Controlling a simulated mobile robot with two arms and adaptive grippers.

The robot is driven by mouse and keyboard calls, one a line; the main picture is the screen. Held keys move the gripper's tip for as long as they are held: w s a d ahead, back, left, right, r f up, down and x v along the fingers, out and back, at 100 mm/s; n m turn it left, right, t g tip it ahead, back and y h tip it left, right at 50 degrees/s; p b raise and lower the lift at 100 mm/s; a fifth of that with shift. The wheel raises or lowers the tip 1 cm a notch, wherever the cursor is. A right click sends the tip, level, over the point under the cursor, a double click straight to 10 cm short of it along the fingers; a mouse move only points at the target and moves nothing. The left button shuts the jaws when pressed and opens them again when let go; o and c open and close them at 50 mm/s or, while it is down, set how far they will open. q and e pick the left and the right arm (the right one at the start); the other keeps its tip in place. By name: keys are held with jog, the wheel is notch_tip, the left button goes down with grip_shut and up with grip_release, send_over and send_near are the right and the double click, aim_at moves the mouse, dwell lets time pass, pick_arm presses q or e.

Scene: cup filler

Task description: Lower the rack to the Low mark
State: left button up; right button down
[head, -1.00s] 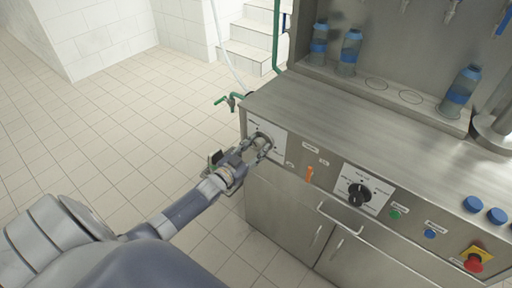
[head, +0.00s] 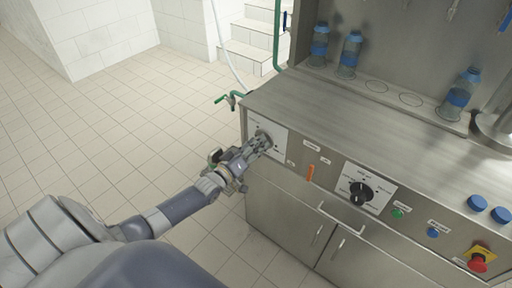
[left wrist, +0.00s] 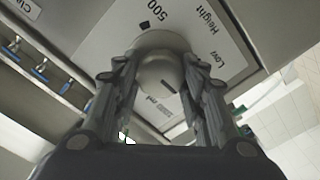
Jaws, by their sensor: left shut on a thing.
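The pale round knob (left wrist: 158,62) sits on a white label plate (left wrist: 95,40) at the left end of the machine's front panel. The plate, seen turned round in the left wrist view, reads "Height", "Low" and "500". A dark pointer line shows on the knob's face; which mark it points at is hard to tell. My left gripper (left wrist: 160,85) is shut on the knob, a finger on each side. In the head view my left gripper (head: 262,142) reaches the plate (head: 270,127) and hides most of the knob. My right gripper is out of view.
Blue-banded bottles (head: 348,54) stand on a shelf with ring-shaped spots (head: 410,100). The panel also has an orange lever (head: 310,173), a black selector (head: 359,191) and a red stop button (head: 477,264). A green tap (head: 230,100) is beyond the machine's left corner.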

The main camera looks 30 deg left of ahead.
pick_arm(q)
jog(key=n+b, duration=0.3)
jog(key=n, duration=0.6)
jog(key=shift+f, duration=0.2)
jog(key=shift+n+b, duration=0.3)
jog(key=shift+n, duration=0.1)
jog(key=o, duration=1.1)
jog(key=shift+c, duration=0.2)
jog(key=s+a, duration=0.1)
jog(key=s, duration=1.1)
